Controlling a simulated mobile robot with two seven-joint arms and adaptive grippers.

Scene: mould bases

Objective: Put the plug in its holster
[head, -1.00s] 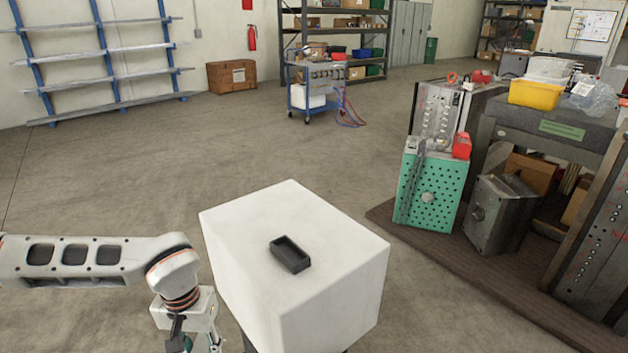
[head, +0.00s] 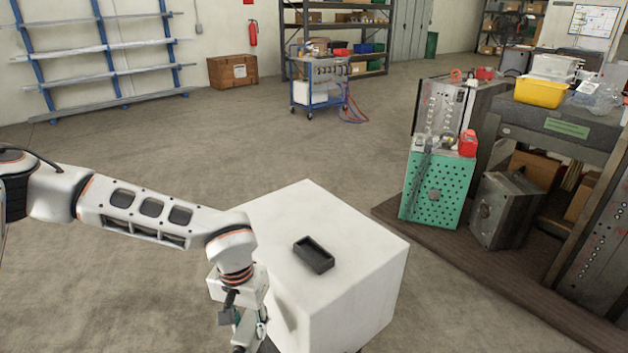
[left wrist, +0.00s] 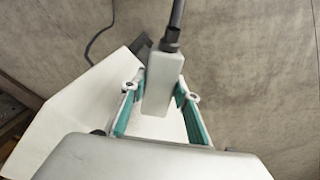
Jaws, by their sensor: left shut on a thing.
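The holster is a small black open-topped box (head: 314,255) on top of a white block (head: 350,228) in the head view. My left gripper (head: 248,332) is low in the head view, beside the block's left side and below its top. In the left wrist view its teal fingers (left wrist: 161,92) are shut on the plug (left wrist: 163,78), a pale grey block with a black cable end. A dark piece, probably the holster (left wrist: 140,45), shows partly hidden behind the plug at the white block's edge. My right gripper is not in view.
A thin dark cable (left wrist: 95,40) curves over the left wrist view. A green perforated plate (head: 436,190) and metal mould bases (head: 503,210) stand on a dark platform to the right. Open floor surrounds the block on the left and behind.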

